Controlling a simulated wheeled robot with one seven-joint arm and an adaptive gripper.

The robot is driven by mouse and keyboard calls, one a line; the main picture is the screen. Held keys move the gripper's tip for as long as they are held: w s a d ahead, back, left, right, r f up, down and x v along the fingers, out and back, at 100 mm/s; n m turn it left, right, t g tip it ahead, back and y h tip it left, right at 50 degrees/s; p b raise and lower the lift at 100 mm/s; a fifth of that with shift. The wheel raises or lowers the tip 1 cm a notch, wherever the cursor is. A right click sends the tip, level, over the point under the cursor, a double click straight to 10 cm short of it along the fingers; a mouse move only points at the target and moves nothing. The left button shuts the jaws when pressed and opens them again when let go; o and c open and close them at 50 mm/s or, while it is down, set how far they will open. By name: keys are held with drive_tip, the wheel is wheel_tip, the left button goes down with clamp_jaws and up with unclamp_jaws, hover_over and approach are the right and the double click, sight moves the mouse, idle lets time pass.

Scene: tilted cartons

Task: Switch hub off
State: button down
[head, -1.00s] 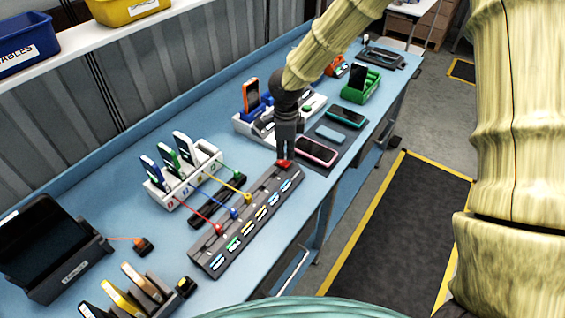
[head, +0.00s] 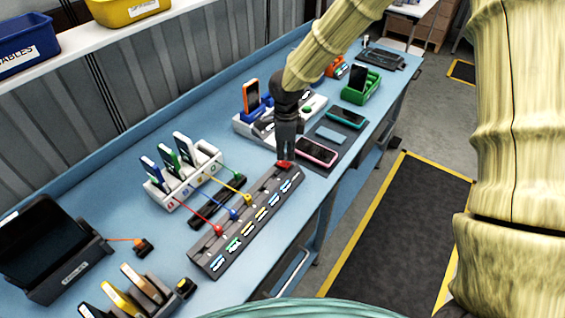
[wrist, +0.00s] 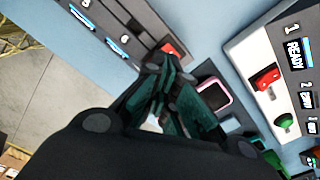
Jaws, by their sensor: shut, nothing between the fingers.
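The hub (head: 230,247) is a long dark grey strip on the blue bench, with several coloured port labels and red, blue and yellow plugs in its near part. Its red switch (head: 284,165) sits at the far end; the switch also shows in the wrist view (wrist: 174,50). My gripper (head: 285,157) is shut and empty, pointing down right at the red switch. In the wrist view the fingertips (wrist: 158,62) are beside the switch and overlap its edge. I cannot tell whether they touch it or which way the switch is set.
A pink-edged phone (head: 317,152) lies just right of the hub's far end. A white station (head: 244,127) stands behind my gripper. A white rack (head: 187,176) with several upright devices and cables stands left. The bench's right edge is close to the hub.

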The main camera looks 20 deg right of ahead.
sight(286, 164)
drive_tip(key=shift+s+f+b, duration=0.1)
drive_tip(key=shift+f+b, duration=0.4)
drive_tip(key=shift+f, duration=0.9)
idle(1.4)
drive_tip(key=shift+r+p, duration=3.45)
drive_tip(key=shift+r, duration=0.1)
drive_tip(key=shift+f, duration=0.1)
